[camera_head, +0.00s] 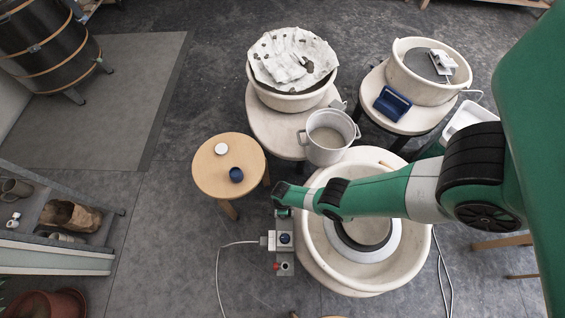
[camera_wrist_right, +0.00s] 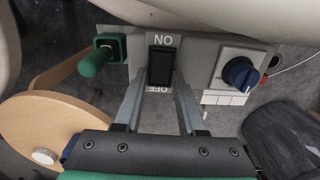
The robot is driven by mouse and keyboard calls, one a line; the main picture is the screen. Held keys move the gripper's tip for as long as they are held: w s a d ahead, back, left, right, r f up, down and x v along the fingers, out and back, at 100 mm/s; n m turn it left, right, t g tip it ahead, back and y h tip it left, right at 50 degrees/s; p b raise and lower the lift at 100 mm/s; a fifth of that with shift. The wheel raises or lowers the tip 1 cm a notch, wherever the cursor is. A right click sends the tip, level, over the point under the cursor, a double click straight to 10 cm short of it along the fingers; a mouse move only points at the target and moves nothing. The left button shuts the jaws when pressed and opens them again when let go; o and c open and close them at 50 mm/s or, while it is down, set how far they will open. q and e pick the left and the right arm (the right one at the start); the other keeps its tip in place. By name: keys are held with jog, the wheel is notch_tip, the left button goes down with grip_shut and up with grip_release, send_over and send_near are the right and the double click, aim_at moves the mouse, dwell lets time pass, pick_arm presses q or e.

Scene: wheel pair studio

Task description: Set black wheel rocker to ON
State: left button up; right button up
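The black wheel rocker (camera_wrist_right: 161,66) sits on a grey control panel (camera_wrist_right: 205,48) in the right wrist view. It has an upside-down ON label above it and an upside-down OFF label below it. I cannot tell which end is pressed in. My right gripper (camera_wrist_right: 163,82) is open, its two grey fingers on either side of the rocker's lower end with nothing between them; I cannot tell whether they touch. In the head view my right gripper (camera_head: 281,192) is over the panel's far end and the rocker is hidden. My left gripper is not in view.
A green lever (camera_wrist_right: 100,56) and a blue knob (camera_wrist_right: 241,73) flank the rocker. The cream wheel basin (camera_head: 312,240) stands beside the panel. A round wooden stool (camera_head: 207,178) is to the left. Cables lie on the floor.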

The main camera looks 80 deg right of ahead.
grip_shut()
